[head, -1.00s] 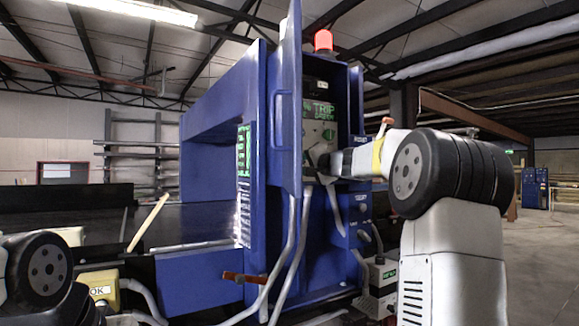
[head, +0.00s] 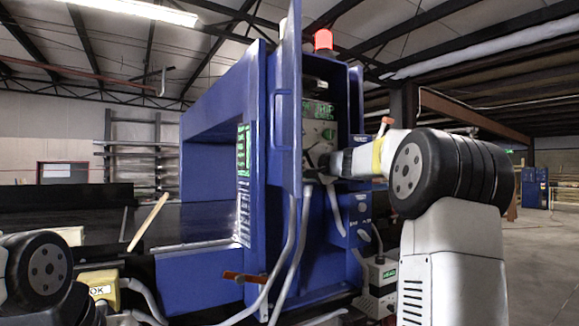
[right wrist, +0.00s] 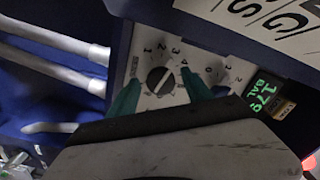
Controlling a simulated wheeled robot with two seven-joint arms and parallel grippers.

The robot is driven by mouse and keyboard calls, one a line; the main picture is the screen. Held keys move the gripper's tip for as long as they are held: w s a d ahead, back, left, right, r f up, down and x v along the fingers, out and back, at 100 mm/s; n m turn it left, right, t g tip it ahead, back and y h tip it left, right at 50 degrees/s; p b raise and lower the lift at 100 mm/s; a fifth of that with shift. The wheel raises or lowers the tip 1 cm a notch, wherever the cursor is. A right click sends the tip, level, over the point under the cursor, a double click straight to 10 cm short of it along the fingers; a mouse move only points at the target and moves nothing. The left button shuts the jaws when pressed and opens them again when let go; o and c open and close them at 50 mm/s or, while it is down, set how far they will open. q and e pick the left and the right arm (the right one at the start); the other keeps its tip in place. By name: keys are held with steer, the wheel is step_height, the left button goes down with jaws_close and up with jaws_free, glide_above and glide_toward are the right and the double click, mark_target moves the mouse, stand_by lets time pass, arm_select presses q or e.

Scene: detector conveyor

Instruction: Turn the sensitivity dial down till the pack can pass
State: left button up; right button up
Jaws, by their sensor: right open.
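The sensitivity dial looks to be the round dark knob (right wrist: 160,80) with a pale slot, on a white numbered panel in the right wrist view. My right gripper (right wrist: 160,94) is open, with one green finger to the left of the knob and one to the right; I cannot tell whether they touch it. In the head view my right gripper (head: 331,163) reaches into the open cabinet of the blue detector (head: 215,95), and the knob is hidden there. A green-lettered screen (head: 321,111) sits above it. My left gripper is out of view. I cannot see the pack.
A second dial (right wrist: 220,88) sits right of the knob, beside a small green display (right wrist: 266,93). A red lamp (head: 323,40) is lit on top. The blue cabinet door (head: 289,110) stands open left of my right gripper. Grey hoses (head: 291,245) hang below.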

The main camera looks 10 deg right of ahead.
steer(key=shift+s, duration=0.1)
steer(key=v, duration=0.7)
steer(key=shift+s+d, duration=0.15)
steer(key=shift+s, duration=0.1)
